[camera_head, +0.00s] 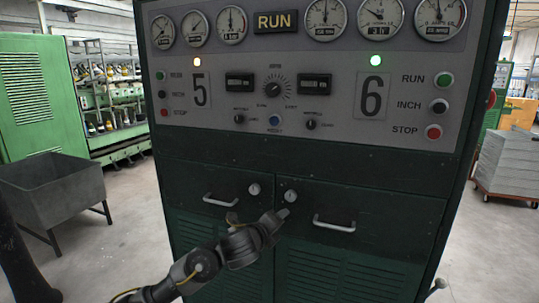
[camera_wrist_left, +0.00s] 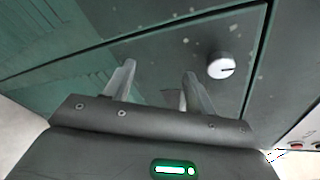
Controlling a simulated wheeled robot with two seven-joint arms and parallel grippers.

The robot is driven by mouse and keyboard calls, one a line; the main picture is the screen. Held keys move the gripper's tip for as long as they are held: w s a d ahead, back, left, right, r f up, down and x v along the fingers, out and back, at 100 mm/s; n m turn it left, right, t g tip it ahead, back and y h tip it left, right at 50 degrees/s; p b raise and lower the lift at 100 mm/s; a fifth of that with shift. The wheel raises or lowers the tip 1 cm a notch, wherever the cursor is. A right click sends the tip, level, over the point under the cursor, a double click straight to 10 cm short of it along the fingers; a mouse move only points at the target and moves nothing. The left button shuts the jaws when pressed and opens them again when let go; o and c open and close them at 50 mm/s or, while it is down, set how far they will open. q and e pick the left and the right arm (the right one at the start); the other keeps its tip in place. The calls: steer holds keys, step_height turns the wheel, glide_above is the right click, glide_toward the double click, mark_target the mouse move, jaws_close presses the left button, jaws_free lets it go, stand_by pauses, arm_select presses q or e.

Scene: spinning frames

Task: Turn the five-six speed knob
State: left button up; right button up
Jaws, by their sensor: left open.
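The speed knob (camera_head: 281,89) is a round dark knob with a ring of dial marks, in the middle of the grey control panel between the numbers 5 and 6. It is fully visible in the head view. My left gripper (camera_head: 277,216) is below the panel, in front of the green cabinet doors and well under the knob. In the left wrist view, my left gripper (camera_wrist_left: 158,72) is open with nothing between its two fingers. A round silver lock (camera_wrist_left: 222,65) on the cabinet front is just right of the fingers. My right gripper is not in view.
The panel also has two smaller knobs (camera_head: 239,118) (camera_head: 311,124), a blue button (camera_head: 275,120), gauges and coloured side buttons. Two door handles (camera_head: 334,223) (camera_head: 220,201) stick out below. A grey bin (camera_head: 52,185) stands left on open floor.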

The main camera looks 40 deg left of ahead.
arm_select(q)
step_height(320, 180, up, 21)
steer(key=s+a+m+t, duration=0.25)
steer(key=m+t, duration=0.25)
steer(key=m, duration=0.3)
steer(key=m+t+y, duration=0.1)
steer(key=m+t, duration=0.1)
steer(key=m, duration=0.4)
glide_toward(271, 92)
steer(key=p+x, duration=0.1)
steer(key=x, duration=0.8)
steer(key=shift+r, duration=0.1)
steer(key=shift+w, duration=0.1)
steer(key=shift+c, duration=0.3)
steer(key=c, duration=0.9)
steer(key=shift+c, duration=0.2)
